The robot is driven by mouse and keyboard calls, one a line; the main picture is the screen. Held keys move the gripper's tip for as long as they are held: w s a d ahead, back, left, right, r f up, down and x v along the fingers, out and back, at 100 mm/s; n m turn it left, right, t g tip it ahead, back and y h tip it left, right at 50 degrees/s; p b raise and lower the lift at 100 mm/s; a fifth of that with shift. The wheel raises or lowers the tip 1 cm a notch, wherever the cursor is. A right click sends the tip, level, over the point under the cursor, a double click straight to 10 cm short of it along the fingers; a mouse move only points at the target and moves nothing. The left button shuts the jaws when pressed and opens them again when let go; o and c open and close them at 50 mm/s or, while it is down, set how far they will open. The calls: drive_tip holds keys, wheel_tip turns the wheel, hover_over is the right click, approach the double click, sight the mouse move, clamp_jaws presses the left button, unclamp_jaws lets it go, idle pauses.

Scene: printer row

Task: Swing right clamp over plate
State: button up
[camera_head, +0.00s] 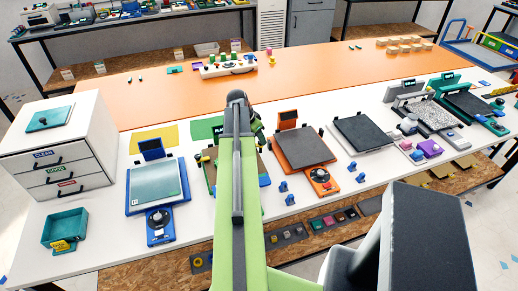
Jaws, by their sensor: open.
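My arm rises through the middle of the head view. My gripper (257,127) is a small dark shape just right of the arm's top, partly hidden by it, above a blue-framed printer with a tan plate (210,173). I cannot tell which clamp the task means.
A blue printer with a pale plate (156,184) stands left. A white drawer unit (57,147) and teal bin (65,229) are at the far left. More printers (471,104) stand right. A control box (228,68) is on the orange table (310,72) behind.

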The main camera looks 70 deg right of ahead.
drive_tip(key=shift+b+x, duration=0.3)
drive_tip(key=shift+x, duration=0.65)
drive_tip(key=shift+r, duration=0.1)
clamp_jaws()
drive_tip(key=shift+n, duration=0.3)
drive_tip(key=n+t, duration=0.1)
drive_tip(key=n, duration=0.1)
drive_tip(key=shift+s+a+n+h, duration=0.1)
drive_tip(key=shift+n+h, duration=0.2)
drive_tip(key=shift+s+n+t, duration=0.1)
drive_tip(key=shift+n+t, duration=0.7)
drive_tip(key=shift+n, duration=1)
